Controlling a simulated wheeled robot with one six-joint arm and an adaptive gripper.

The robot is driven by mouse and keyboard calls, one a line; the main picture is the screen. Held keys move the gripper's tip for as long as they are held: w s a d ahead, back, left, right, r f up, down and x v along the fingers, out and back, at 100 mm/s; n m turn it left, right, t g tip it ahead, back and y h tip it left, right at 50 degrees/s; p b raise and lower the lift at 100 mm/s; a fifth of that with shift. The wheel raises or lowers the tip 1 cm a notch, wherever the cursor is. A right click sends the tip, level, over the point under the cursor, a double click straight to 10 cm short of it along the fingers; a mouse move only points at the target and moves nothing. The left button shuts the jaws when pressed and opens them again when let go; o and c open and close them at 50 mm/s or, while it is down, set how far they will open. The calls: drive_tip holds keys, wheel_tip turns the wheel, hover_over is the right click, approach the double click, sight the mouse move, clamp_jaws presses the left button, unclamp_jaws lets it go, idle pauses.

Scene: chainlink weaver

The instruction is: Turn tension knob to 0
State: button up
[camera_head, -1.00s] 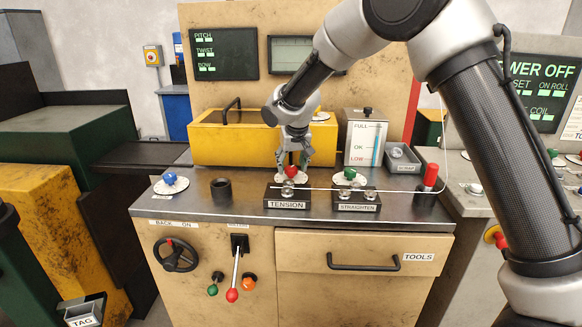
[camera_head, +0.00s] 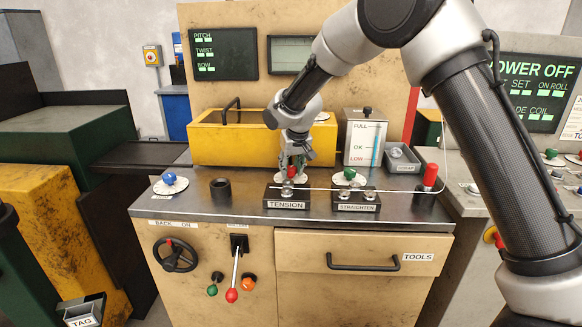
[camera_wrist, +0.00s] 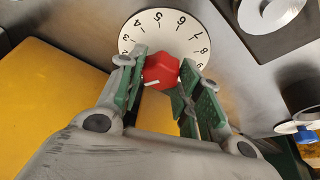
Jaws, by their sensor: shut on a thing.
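The red tension knob (camera_wrist: 161,71) sits at the middle of a round white dial (camera_wrist: 166,26) with black numbers. Digits from 3 to 8 can be read in the wrist view. A white mark on the knob faces down and slightly left in that view. The dial part on that side is hidden by my gripper. My gripper (camera_wrist: 160,78) is shut on the knob, a green-padded finger on each side. In the head view the knob (camera_head: 291,172) shows between my fingers, behind the TENSION block (camera_head: 287,204).
The STRAIGHTEN block (camera_head: 357,206) and its green knob (camera_head: 349,174) stand close on the right. A thin wire crosses the blocks to a red-topped post (camera_head: 430,176). A yellow box (camera_head: 225,142) stands behind. A black cup (camera_head: 221,189) and blue knob (camera_head: 169,178) are left.

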drive_tip(key=n, duration=0.2)
drive_tip(key=n+y, duration=0.1)
drive_tip(key=n, duration=0.1)
drive_tip(key=shift+w+d+n+g+y, duration=0.1)
drive_tip(key=shift+n+g+y, duration=0.2)
drive_tip(key=shift+g, duration=0.1)
drive_tip(key=o, duration=1)
drive_tip(key=shift+r, duration=0.1)
drive_tip(key=v, duration=1.2)
